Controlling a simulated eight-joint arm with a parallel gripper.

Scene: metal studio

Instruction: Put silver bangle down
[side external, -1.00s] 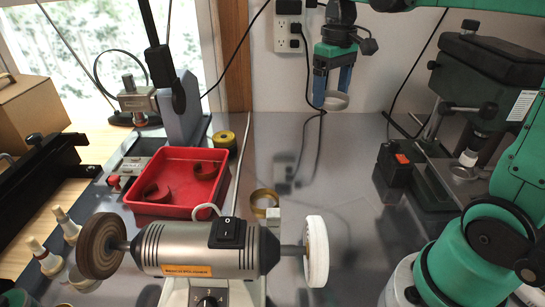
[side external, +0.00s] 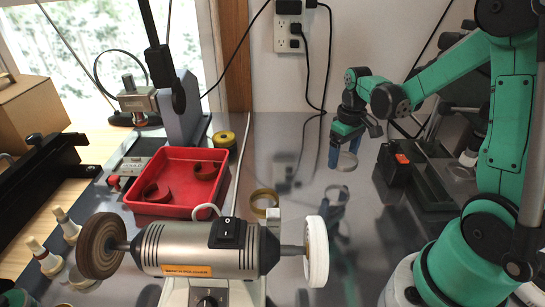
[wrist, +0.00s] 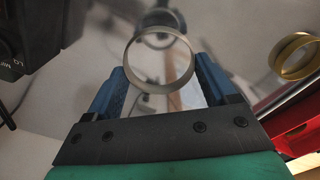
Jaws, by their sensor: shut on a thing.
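The silver bangle (side external: 347,162) is a plain ring held at the tips of my gripper (side external: 341,158), above the grey metal bench at the back right of centre. In the wrist view the bangle (wrist: 160,62) stands between the two blue fingers of my gripper (wrist: 160,85), which are shut on it. I cannot tell exactly how far the bangle is above the bench; its lower edge looks clear of the surface.
A red tray (side external: 170,209) with brown bands is at left. A brass ring (side external: 262,197) lies behind the bench polisher (side external: 205,250). A black box with an orange switch (side external: 394,165) stands right of my gripper. Bare bench lies below and in front of my gripper.

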